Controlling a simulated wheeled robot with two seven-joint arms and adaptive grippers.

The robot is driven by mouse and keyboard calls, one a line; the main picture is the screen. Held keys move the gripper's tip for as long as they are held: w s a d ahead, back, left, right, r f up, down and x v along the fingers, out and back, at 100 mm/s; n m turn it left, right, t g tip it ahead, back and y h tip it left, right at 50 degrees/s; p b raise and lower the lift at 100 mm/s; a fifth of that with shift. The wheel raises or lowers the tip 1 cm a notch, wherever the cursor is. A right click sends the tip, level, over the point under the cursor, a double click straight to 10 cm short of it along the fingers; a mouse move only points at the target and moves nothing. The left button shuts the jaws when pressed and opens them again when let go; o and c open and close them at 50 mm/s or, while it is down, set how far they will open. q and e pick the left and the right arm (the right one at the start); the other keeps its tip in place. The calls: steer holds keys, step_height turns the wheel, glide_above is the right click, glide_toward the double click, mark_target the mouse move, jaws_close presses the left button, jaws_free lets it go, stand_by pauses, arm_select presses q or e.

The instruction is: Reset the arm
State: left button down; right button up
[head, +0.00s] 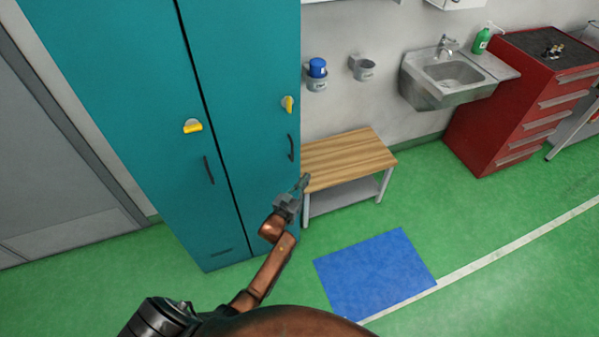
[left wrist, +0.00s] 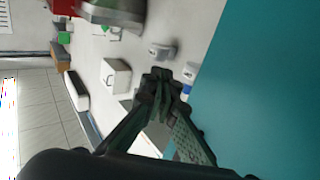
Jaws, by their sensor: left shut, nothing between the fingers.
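My left arm reaches up from the bottom of the head view. Its gripper (head: 303,182) is raised in front of the right door of the teal locker (head: 150,130), near the left end of a wooden bench. In the left wrist view the left gripper's fingers (left wrist: 160,80) come together at their tips, shut with nothing between them. The teal surface (left wrist: 265,90) fills the right side of that view. My right gripper is in neither view.
A wooden-topped bench (head: 345,160) stands right of the locker. A blue mat (head: 375,273) lies on the green floor. A steel sink (head: 445,75) and a red drawer cabinet (head: 520,105) stand at the back right. Two wall holders hang above the bench; one holds a blue-topped container (head: 317,68).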

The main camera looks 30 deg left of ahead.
arm_select(q)
steer(key=s+d, duration=0.5)
steer(key=d, duration=0.1)
steer(key=shift+s+f+p, duration=0.15)
steer(key=shift+s+p, duration=0.05)
steer(key=shift+p, duration=0.15)
steer(key=shift+d, duration=0.1)
steer(key=s+a+f+g, duration=0.1)
steer(key=s+f+g, duration=0.2)
steer(key=s+f, duration=0.7)
steer(key=s+f+g, duration=0.3)
steer(key=s+f, duration=0.4)
steer(key=f, duration=0.8)
steer(key=s+a+f+g, duration=0.1)
steer(key=s+f+g, duration=0.2)
steer(key=s+f, duration=0.7)
steer(key=s+a+f+g, duration=0.1)
steer(key=s+f, duration=0.4)
steer(key=s, duration=0.7)
steer(key=s+a+f+g, duration=0.2)
steer(key=s+f+g, duration=0.2)
steer(key=s, duration=0.9)
steer(key=s+a+f+m+g, duration=0.1)
steer(key=s+a+f+g, duration=0.1)
steer(key=s+f, duration=0.5)
steer(key=s+g, duration=0.1)
steer(key=s, duration=0.4)
steer(key=shift+s+a+f+y, duration=0.15)
steer(key=shift+s+y, duration=0.25)
